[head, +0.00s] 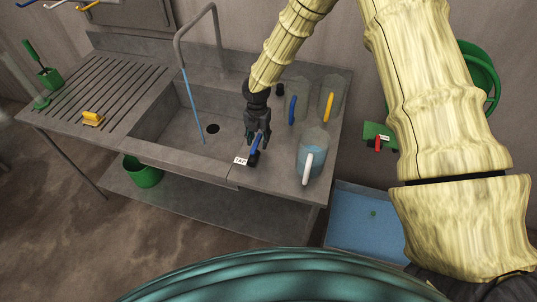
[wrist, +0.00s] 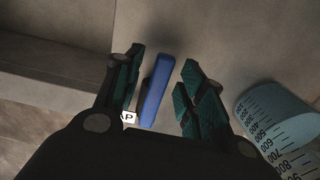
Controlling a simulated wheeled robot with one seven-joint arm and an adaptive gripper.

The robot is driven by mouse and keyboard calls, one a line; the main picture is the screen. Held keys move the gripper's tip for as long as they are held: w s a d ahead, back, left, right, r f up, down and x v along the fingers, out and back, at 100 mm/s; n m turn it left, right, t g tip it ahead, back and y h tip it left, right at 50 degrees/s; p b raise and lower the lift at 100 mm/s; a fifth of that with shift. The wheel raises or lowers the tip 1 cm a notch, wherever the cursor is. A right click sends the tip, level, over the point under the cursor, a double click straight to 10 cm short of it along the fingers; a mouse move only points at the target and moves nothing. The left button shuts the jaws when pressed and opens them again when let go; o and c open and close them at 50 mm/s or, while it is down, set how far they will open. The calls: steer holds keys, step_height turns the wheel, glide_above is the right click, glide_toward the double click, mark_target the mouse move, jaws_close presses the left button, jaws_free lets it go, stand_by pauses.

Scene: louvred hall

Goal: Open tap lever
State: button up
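The blue tap lever (head: 254,144) stands on the sink's front right edge, beside a white label (head: 240,161) reading "TAP". My gripper (head: 257,137) is over it. In the wrist view the blue lever (wrist: 158,90) lies between the two green-padded fingers of my gripper (wrist: 160,82), with a gap on both sides. The gripper is open and holds nothing. The lever's lower end is partly hidden by the gripper body. A thin blue stream (head: 194,108) runs from the grey spout (head: 212,30) down into the basin (head: 180,125).
A blue measuring jug (head: 311,158) with a white handle stands right of the lever. Grey jugs with a blue handle (head: 292,110) and a yellow handle (head: 327,107) stand behind. A yellow brush (head: 93,119) lies on the drainer. A red lever (head: 378,143) sits farther right.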

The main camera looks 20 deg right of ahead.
mark_target(258, 139)
steer(key=shift+f, duration=0.15)
steer(key=shift+s+r+p, duration=0.1)
steer(key=shift+r+p, duration=0.75)
steer(key=shift+r, duration=0.55)
steer(key=shift+a+r, duration=0.1)
steer(key=shift+r, duration=1.95)
